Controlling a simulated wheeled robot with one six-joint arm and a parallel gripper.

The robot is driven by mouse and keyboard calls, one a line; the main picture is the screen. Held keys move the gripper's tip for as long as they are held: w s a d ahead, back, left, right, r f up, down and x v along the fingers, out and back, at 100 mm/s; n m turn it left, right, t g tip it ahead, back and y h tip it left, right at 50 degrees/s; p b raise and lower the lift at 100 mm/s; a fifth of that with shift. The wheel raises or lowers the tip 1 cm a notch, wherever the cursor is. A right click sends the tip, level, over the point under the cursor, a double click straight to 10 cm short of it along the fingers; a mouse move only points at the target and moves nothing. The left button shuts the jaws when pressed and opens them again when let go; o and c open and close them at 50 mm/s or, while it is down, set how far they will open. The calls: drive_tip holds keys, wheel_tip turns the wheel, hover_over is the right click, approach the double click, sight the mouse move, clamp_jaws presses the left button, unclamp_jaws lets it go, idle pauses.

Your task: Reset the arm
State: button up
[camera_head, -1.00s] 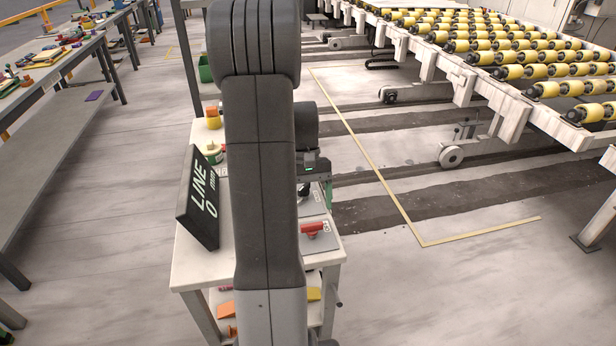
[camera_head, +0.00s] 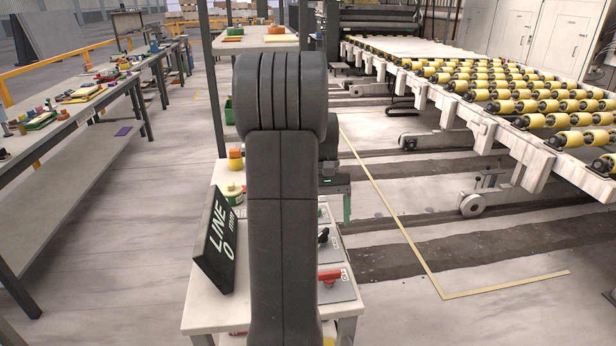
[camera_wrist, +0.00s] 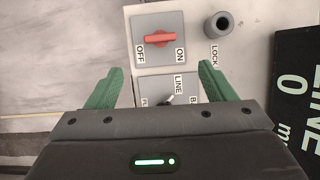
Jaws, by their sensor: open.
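My arm (camera_head: 283,200) stands upright in the middle of the head view and hides part of the white stand behind it. My gripper (camera_wrist: 155,85) shows in the wrist view with its two green fingers spread apart and nothing between them. It is above a control panel on the stand. The panel has a red rotary switch (camera_wrist: 159,39) marked OFF and ON, its handle lying crosswise. Below it is a selector switch (camera_wrist: 170,100) marked LINE, partly hidden by my gripper.
A black LINE display (camera_head: 215,240) leans on the white stand (camera_head: 205,305), beside a green-and-yellow item (camera_head: 233,192). A roller conveyor (camera_head: 520,100) is at the right and a cluttered workbench (camera_head: 75,110) at the left.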

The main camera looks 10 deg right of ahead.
sight(329, 272)
drive_tip(key=p+x, duration=0.1)
drive_tip(key=x, duration=1.2)
drive_tip(key=shift+s+f, duration=0.2)
drive_tip(key=shift+r+n, duration=0.1)
drive_tip(key=shift+n, duration=0.2)
drive_tip(key=shift+w, duration=0.1)
